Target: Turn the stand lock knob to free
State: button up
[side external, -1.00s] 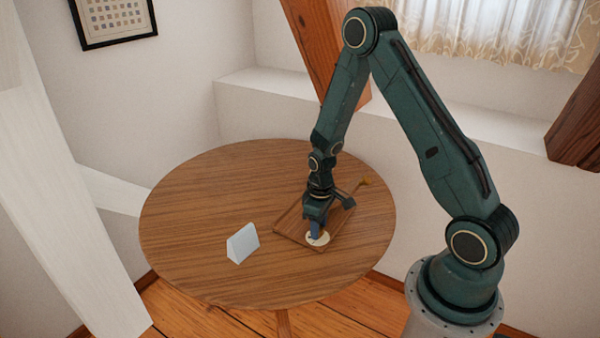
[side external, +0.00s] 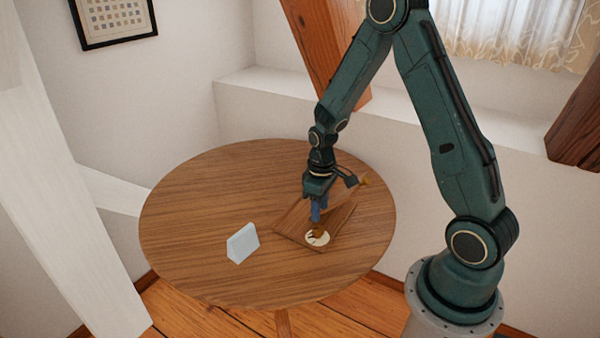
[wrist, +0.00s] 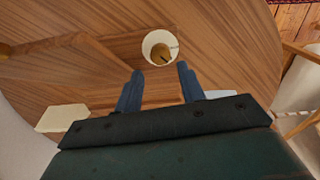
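The lock knob (side external: 319,231) is a small brass-brown piece on a round cream dial (side external: 316,240) at the near end of the wooden stand (side external: 289,232). In the wrist view the knob (wrist: 160,53) sits on the dial with a dark mark at its lower left. My gripper (side external: 316,219) is just above the knob, pointing down. In the wrist view its two blue fingers (wrist: 159,72) are apart with nothing between them, and the knob shows clear beyond their tips. Whether the dial carries any lettering is too small to read.
The stand lies on a round wooden table (side external: 200,210). A pale wedge-shaped block (side external: 242,243) stands left of the stand. A brass-coloured piece (side external: 366,180) shows at the stand's far right end. The table's left side is clear.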

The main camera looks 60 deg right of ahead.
aim_at(317, 228)
notch_tip(317, 228, up, 7)
jog(key=shift+r, duration=0.2)
dwell(0.3)
jog(key=shift+o, duration=0.4)
jog(key=shift+o, duration=1)
jog(key=n, duration=1)
jog(key=shift+w+a, duration=0.15)
jog(key=shift+w, duration=0.05)
jog(key=shift+f, duration=0.2)
jog(key=shift+f, duration=6.75)
